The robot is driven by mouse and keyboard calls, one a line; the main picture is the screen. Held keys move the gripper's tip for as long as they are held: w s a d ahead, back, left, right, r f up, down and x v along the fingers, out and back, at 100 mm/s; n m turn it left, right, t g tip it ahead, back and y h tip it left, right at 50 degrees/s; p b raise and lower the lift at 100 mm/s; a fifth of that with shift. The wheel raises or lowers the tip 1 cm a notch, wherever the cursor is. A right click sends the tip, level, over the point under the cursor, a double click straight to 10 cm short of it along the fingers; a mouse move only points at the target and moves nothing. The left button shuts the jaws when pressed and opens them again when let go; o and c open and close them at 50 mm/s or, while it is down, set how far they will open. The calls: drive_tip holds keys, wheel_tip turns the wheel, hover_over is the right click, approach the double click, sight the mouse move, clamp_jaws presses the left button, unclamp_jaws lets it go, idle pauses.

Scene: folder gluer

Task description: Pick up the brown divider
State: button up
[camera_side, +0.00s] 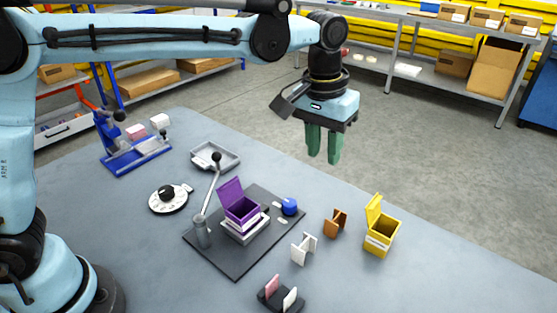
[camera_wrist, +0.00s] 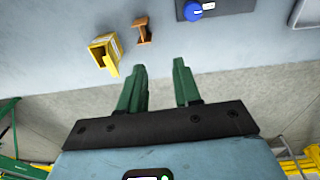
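The brown divider (camera_side: 335,223) stands on the grey table between a white divider and a yellow box. It also shows in the wrist view (camera_wrist: 142,30), near the top and left of centre. My gripper (camera_side: 323,160) has green fingers that point down and stand apart, with nothing between them. It is high up, beyond the table's far edge in the side view and well away from the brown divider. In the wrist view my gripper's fingertips (camera_wrist: 158,65) are spread wide, with the divider ahead of them and slightly left.
The yellow box (camera_side: 381,240), lid open, stands right of the divider; the white divider (camera_side: 303,249) stands left. A dark plate (camera_side: 215,262) holds a purple box (camera_side: 240,208), a lever and a blue knob (camera_side: 290,206). A black holder (camera_side: 281,295) is in front. Table right of the yellow box is clear.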

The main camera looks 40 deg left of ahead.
drive_tip(key=g, duration=0.1)
hover_over(337, 212)
drive_tip(key=s+d, duration=0.1)
drive_tip(key=s, duration=0.1)
wheel_tip(337, 212, down, 2)
wheel_tip(337, 212, down, 12)
drive_tip(key=shift+w+a+f, duration=0.1)
drive_tip(key=shift+w+f, duration=0.05)
drive_tip(key=shift+f, duration=0.1)
drive_tip(key=shift+c, duration=0.3)
clamp_jaws()
